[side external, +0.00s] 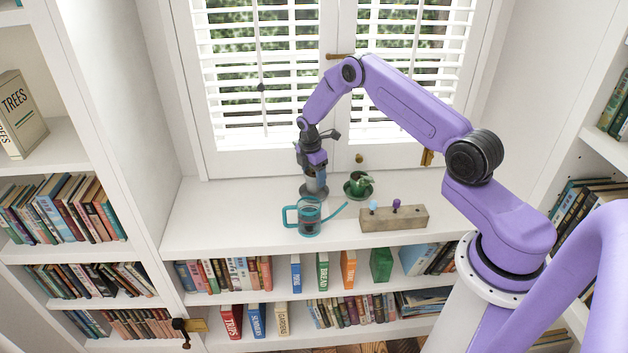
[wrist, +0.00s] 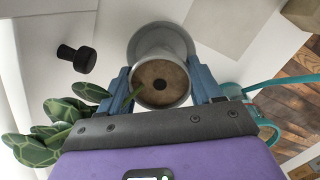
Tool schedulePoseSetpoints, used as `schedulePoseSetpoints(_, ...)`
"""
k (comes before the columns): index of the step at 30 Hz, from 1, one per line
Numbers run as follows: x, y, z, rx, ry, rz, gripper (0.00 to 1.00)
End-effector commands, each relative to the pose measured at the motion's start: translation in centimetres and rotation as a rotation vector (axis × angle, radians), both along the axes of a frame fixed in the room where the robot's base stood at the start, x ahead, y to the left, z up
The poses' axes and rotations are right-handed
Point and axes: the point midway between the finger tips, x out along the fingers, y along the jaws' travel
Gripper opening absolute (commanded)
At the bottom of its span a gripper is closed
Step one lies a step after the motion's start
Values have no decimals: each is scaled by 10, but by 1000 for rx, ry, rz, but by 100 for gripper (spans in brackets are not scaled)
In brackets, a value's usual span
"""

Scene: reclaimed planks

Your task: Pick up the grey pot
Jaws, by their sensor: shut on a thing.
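The grey pot (side external: 314,187) stands upright on the white shelf top in the side view, below my wrist. A wider grey round dish (wrist: 182,38) shows behind the pot; I cannot tell whether the two touch. My gripper (wrist: 161,85) is shut on the pot, one blue finger on each side.
A teal watering can (side external: 309,216) stands in front of the pot. A leafy plant on a green saucer (side external: 358,194) is to the right, close to my gripper. A wooden block with pegs (side external: 394,220) lies farther right. A black knob-like object (wrist: 76,58) is at left in the wrist view.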

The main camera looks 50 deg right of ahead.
Motion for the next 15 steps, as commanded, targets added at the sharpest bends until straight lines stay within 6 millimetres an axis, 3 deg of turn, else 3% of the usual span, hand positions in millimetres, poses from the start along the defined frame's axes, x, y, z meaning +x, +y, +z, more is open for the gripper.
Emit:
schedulePoseSetpoints(13,-50,15,69,-1,-3,0,22)
schedulePoseSetpoints(15,-62,19,72,0,0,1,22)
